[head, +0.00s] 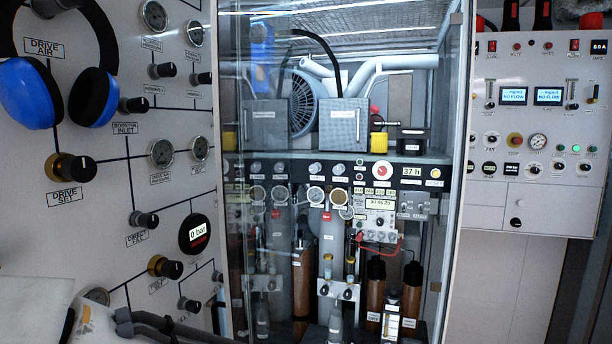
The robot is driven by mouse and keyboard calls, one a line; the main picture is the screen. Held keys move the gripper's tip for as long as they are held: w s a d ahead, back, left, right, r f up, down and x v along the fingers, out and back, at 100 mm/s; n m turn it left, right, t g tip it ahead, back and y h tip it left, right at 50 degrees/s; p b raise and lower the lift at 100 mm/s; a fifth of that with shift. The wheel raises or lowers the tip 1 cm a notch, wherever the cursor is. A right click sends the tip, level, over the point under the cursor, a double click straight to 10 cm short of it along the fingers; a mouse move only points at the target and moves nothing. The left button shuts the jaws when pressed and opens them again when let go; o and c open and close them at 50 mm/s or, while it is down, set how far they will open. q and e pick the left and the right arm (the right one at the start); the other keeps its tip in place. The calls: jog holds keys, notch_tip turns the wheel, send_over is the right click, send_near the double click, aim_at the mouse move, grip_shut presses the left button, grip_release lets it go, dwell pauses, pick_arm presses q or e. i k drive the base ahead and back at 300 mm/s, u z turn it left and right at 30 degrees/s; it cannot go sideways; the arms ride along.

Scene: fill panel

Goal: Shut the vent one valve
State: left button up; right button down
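The grey valve panel fills the left side of the head view (110,200). It carries several black knobs and gauges joined by dark lines. Labels for drive air, drive set, booster inlet and direct fill can be made out. Several knob labels are too small or slanted to read, including those by the lower small knob (190,305) and the upper knobs (162,70), so I cannot tell which is the vent one valve. White and dark grey parts, seemingly of my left arm, show at the bottom left; no fingertips can be made out there. My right gripper is not in view.
Blue and black ear defenders (97,97) hang on the upper panel. A round display (198,234) reads 0 bar. A glass-fronted cabinet (458,130) with machinery and cylinders stands in the middle. A white control panel (570,190) is at the right.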

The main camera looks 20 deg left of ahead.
aim_at(315, 168)
jog(key=k, duration=0.5)
jog(key=z, duration=1.15)
jog(key=i, duration=3.1)
jog(key=u, duration=2.85)
